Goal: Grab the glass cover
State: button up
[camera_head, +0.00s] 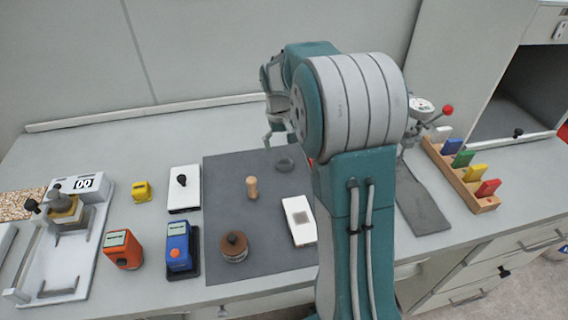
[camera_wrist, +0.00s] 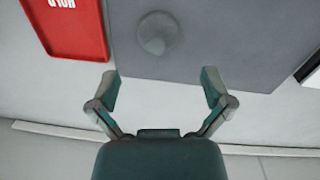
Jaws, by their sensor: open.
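A round, clear, glass-like disc, which looks like the glass cover (camera_wrist: 157,33), lies on the dark grey mat (camera_wrist: 225,45) in the wrist view. In the head view the cover (camera_head: 285,165) shows as a dark round shape near the mat's (camera_head: 222,210) back edge, beside my arm. My gripper (camera_wrist: 161,88) is open, with its two fingers spread wide and nothing between them. The cover lies beyond the fingertips in the wrist view, roughly centred between them and apart from them. In the head view my gripper (camera_head: 275,138) is above the table behind the cover, partly hidden by my arm.
A red tray (camera_wrist: 72,28) lies beside the cover. The mat also holds a wooden peg (camera_head: 252,188), a brown-topped jar (camera_head: 234,246) and a white block (camera_head: 299,220). Blue (camera_head: 178,246) and orange (camera_head: 123,250) devices stand left; a coloured rack (camera_head: 460,175) stands right.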

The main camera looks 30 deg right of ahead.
aim_at(284, 156)
jog(key=f, duration=0.6)
jog(key=shift+d+f, duration=0.35)
jog(key=shift+d, duration=0.05)
jog(key=shift+a, duration=0.2)
jog(key=shift+c, duration=0.9)
jog(key=c, duration=0.9)
jog(key=shift+c, duration=0.4)
